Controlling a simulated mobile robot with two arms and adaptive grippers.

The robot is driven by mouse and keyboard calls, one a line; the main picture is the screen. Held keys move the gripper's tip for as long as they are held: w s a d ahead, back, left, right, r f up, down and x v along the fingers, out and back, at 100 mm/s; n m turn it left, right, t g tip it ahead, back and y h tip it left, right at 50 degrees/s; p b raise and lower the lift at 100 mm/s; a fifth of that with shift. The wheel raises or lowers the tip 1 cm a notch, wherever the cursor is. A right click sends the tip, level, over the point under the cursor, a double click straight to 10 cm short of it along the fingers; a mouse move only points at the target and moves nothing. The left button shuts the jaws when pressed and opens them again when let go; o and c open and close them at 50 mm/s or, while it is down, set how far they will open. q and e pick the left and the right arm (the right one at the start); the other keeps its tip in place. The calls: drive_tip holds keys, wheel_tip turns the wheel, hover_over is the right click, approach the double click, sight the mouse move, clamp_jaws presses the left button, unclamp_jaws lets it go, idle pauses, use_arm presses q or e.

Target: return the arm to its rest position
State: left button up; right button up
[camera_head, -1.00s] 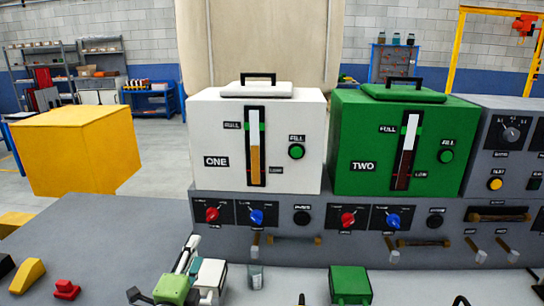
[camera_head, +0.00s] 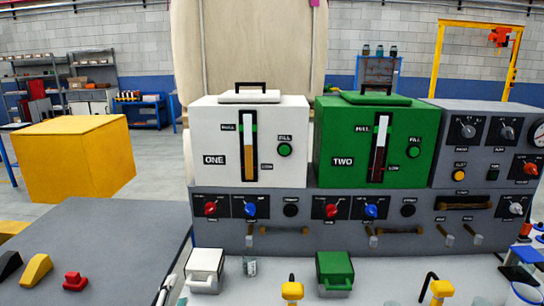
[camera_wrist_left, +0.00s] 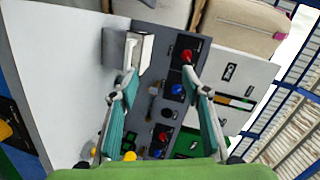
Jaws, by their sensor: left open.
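My left gripper (camera_head: 166,291) shows only as a small part at the lower left edge of the bench in the head view. In the left wrist view its two teal-padded fingers (camera_wrist_left: 160,66) are spread apart with nothing between them. Beyond the fingers are a small white container (camera_wrist_left: 139,48) and the grey control panel (camera_wrist_left: 160,95). In the head view the white container (camera_head: 205,268) stands right of the gripper, apart from it. My right gripper is not in view.
The white machine ONE (camera_head: 207,118) and green machine TWO (camera_head: 335,130) stand behind the knobs. A small glass (camera_head: 250,266), a green container (camera_head: 334,272) and yellow-topped tools (camera_head: 292,290) are along the front. The dark table (camera_head: 95,240) at left has buttons on its front.

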use_arm(q)
drive_tip(key=s+f+n+g, duration=0.4)
drive_tip(key=s+f, duration=0.2)
drive_tip(key=s, duration=0.3)
drive_tip(key=s+f+n+g, duration=0.3)
drive_tip(key=s+f+n, duration=0.25)
drive_tip(key=s, duration=0.35)
drive_tip(key=s+d+f+n+g+h, duration=0.1)
drive_tip(key=s+d+f+g, duration=0.15)
drive_tip(key=s, duration=0.55)
drive_tip(key=s+d+f+n+g+h, duration=0.1)
drive_tip(key=s+n+g, duration=0.15)
drive_tip(key=s, duration=0.65)
wheel_tip(320, 180, down, 25)
drive_tip(key=m+g, duration=0.1)
drive_tip(key=g, duration=0.1)
drive_tip(key=s+a+f+g, duration=0.1)
drive_tip(key=s+a+f, duration=0.2)
drive_tip(key=s+f, duration=1.4)
drive_tip(key=shift+s+f+y, duration=0.15)
drive_tip(key=shift+s+y, duration=0.15)
drive_tip(key=shift+s, duration=0.25)
